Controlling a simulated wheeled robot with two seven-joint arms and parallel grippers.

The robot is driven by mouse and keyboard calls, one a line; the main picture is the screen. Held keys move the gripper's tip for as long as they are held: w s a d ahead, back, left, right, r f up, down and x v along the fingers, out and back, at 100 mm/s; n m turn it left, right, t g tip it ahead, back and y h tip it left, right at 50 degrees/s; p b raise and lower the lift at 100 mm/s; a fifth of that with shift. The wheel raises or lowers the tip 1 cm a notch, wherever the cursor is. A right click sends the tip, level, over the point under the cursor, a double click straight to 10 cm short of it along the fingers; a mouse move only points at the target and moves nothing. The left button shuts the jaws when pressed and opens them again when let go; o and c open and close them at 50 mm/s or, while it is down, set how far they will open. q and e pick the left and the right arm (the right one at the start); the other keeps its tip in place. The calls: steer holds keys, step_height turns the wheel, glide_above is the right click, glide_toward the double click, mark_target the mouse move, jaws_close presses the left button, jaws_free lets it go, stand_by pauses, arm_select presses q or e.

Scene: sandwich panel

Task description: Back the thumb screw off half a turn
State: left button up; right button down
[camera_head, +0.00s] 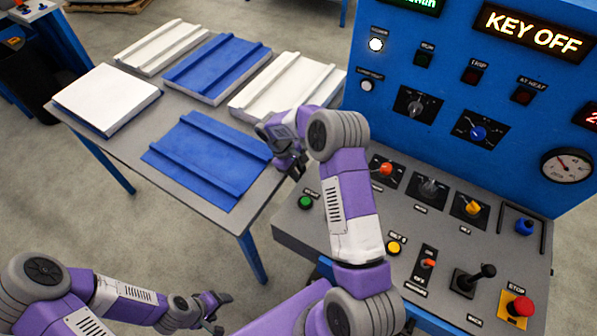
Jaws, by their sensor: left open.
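I cannot make out a part that is clearly a thumb screw. My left gripper (219,312) is at the lower left, open and empty over the floor, well away from the desk. My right gripper (294,169) is between the blue sheet's right end and the desk's left edge; its dark fingers are too small to read.
The desk also has a green button (305,202), a yellow button (393,247), a joystick (470,280) and a red stop button (520,307). Behind stands a blue panel with a "KEY OFF" display (534,31). A grey table (212,212) holds white and blue panels.

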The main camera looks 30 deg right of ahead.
steer(key=shift+d+r+g+y+p, duration=0.1)
steer(key=shift+r+g+y+p, duration=0.25)
steer(key=shift+p, duration=0.25)
steer(key=shift+d+f+y+p, duration=0.1)
steer(key=shift+f+y+p, duration=0.1)
steer(key=shift+y+p, duration=0.2)
steer(key=shift+w+d+f+n+g+y, duration=0.15)
steer(key=shift+n+g+y, duration=0.15)
steer(key=shift+g+y, duration=0.35)
steer(key=shift+y, duration=0.7)
steer(key=c, duration=0.9)
jaws_free()
steer(key=v, duration=0.7)
steer(key=shift+w+p, duration=0.3)
steer(key=shift+p, duration=0.15)
